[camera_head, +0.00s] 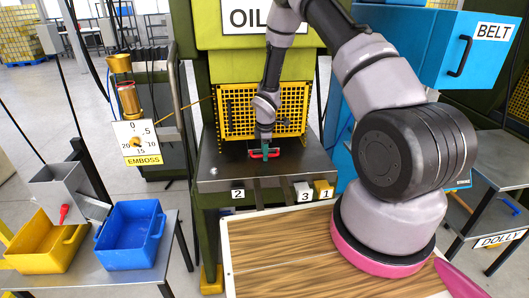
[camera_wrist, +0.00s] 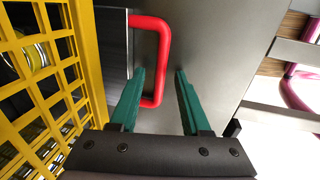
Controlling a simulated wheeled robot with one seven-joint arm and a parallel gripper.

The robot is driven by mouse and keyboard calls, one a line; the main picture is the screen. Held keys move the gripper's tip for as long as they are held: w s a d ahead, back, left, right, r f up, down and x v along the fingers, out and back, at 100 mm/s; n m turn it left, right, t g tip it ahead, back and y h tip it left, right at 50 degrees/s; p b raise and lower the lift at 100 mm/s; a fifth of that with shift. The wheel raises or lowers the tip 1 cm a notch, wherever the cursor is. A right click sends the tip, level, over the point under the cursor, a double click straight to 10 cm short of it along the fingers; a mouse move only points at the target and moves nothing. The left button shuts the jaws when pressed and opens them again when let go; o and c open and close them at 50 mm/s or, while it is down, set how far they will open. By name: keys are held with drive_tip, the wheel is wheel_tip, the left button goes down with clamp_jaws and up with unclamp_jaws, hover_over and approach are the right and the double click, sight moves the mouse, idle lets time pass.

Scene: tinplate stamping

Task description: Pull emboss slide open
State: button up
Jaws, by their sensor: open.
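A red U-shaped handle (camera_wrist: 165,60) shows in the wrist view, fixed to a dark plate edge (camera_wrist: 113,45) beside the yellow guard; I take this plate to be the emboss slide. In the head view the red handle (camera_head: 274,152) is small and partly hidden by my gripper (camera_head: 264,154) in front of the guard. My gripper also shows in the wrist view (camera_wrist: 160,70), with its two teal fingers apart. The handle's outer bar appears between the fingertips in the picture. I cannot tell whether either finger touches it.
The yellow mesh guard (camera_head: 240,105) stands close behind my gripper, on the grey press bed (camera_head: 225,172). Tags 2, 3 and 1 sit along the bed's front edge. A wood-topped tray (camera_head: 290,250) lies in front. Yellow and blue bins (camera_head: 130,250) stand at left.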

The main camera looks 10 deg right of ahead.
clamp_jaws()
idle(1.5)
